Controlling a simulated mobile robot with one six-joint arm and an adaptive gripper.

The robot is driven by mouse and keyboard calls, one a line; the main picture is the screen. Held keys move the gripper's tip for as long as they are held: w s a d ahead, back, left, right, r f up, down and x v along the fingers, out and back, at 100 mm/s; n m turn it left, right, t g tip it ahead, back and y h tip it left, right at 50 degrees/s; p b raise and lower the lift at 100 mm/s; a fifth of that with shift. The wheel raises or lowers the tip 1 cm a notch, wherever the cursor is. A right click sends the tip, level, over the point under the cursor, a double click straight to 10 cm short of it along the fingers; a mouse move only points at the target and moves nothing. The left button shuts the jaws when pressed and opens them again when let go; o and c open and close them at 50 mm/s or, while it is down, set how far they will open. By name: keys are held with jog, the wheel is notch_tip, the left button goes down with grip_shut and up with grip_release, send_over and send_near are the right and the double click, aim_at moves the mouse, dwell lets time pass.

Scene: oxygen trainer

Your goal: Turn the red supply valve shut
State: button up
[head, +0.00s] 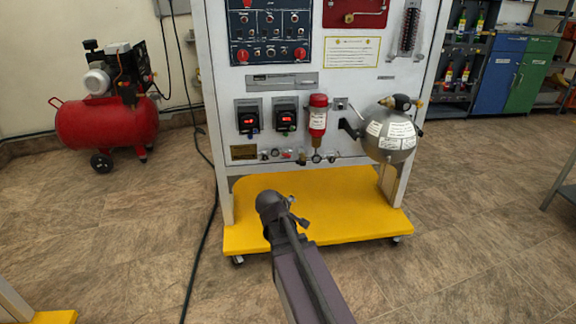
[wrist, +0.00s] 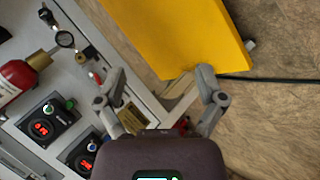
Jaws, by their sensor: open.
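A small red handle (head: 301,158), which looks like the supply valve, sits in the row of small fittings along the panel's lower edge. In the wrist view a red lever (wrist: 97,78) shows beside my left finger, partly hidden; its turn position is too small to tell. My gripper (wrist: 160,76) is open and empty, its fingers spread over the panel's lower edge and the yellow base. I see no contact with the valve. In the head view my arm stands in front of the panel.
A red cylinder (head: 318,118) and a round grey tank (head: 388,136) project from the panel. Two red displays (head: 249,121) sit left of the cylinder. The yellow base (head: 345,215) juts out below. A red compressor (head: 107,128) stands at the left.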

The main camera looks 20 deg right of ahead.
jog(key=w+d+r+n+t+h+b, duration=0.25)
jog(key=w+d+n+t+b, duration=0.3)
jog(key=w+d+n, duration=0.3)
jog(key=n+t+y+b, duration=0.4)
jog(key=n+t+b, duration=0.15)
jog(key=n, duration=0.95)
send_near(287, 156)
jog(key=v, duration=0.3)
jog(key=shift+s+a+f, duration=0.1)
jog(key=shift+s+f, duration=0.05)
jog(key=shift+s, duration=0.25)
jog(key=shift+w, duration=0.1)
jog(key=x, duration=1.3)
jog(key=shift+w, duration=0.3)
jog(key=c, duration=1.2)
